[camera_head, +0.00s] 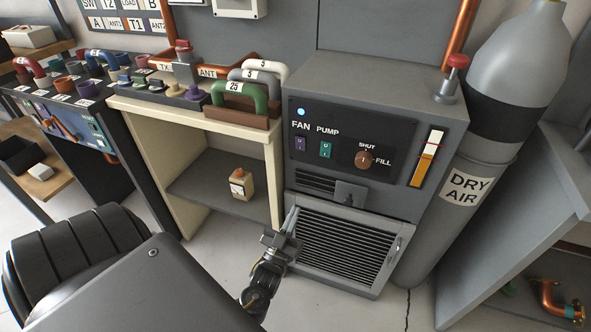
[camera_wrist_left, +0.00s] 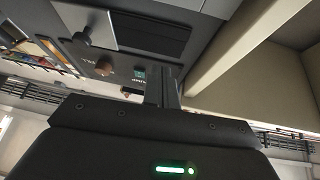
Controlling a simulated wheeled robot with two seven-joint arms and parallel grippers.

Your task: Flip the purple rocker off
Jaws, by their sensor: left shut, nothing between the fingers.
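The purple rocker (camera_head: 300,144) sits under the FAN label on the black front panel of a grey cabinet (camera_head: 390,85). A blue light glows above the label. The teal rocker (camera_head: 325,150) under PUMP is to its right and also shows in the wrist view (camera_wrist_left: 139,73). My left gripper (camera_head: 291,214) is shut and empty, pointing up, below the panel by the left edge of the louvred grille. Its shut fingers stand up in the wrist view (camera_wrist_left: 165,88); I cannot make out the purple rocker there. My right gripper is not in view.
A brown SHUT/FILL knob (camera_head: 364,159) is right of the rockers. A small grey lever plate (camera_head: 350,194) sits below the panel, above the grille (camera_head: 345,245). A cream shelf unit (camera_head: 271,165) stands close on the left, a DRY AIR cylinder (camera_head: 465,190) on the right.

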